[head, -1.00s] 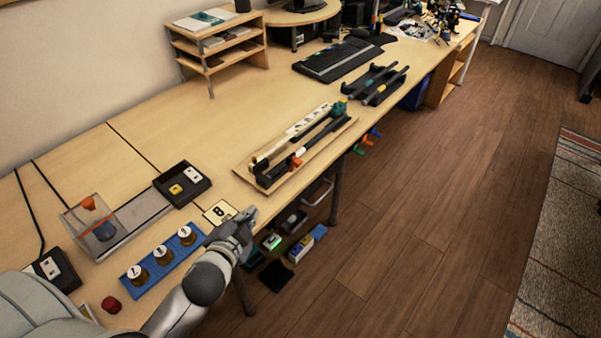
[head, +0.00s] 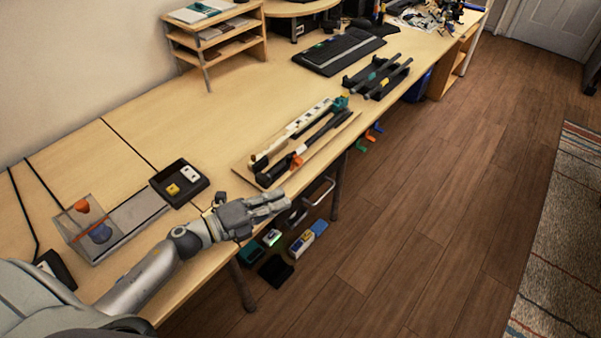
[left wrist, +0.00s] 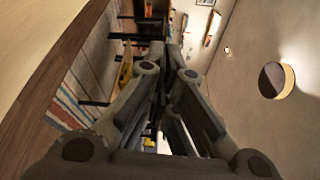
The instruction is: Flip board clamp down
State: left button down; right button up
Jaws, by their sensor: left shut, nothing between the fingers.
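A pale wooden base board (head: 243,168) lies along the front edge of the desk. It carries a long white strip (head: 298,130), black bars (head: 318,140), an orange piece (head: 296,162) at the near end and a teal piece (head: 340,103) at the far end. I cannot tell which part is the board clamp or whether it is up or down. My left gripper (head: 284,203) is shut and empty, just in front of the board's near end, over the desk edge, and appears apart from it. Its closed fingers fill the middle of the left wrist view (left wrist: 172,50). My right gripper is not in view.
A black tray (head: 203,187) with a yellow and a white piece and a clear box (head: 68,232) stand to the left. Black rails (head: 352,82) and a keyboard (head: 338,52) lie farther back. A shelf (head: 208,62) stands by the wall. Bins (head: 276,270) are below the desk.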

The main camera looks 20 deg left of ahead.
aim_at(295, 164)
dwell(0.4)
pick_arm(q)
jog(key=w+d+p, duration=0.2)
jog(key=w, duration=0.7)
jog(key=shift+d, duration=0.35)
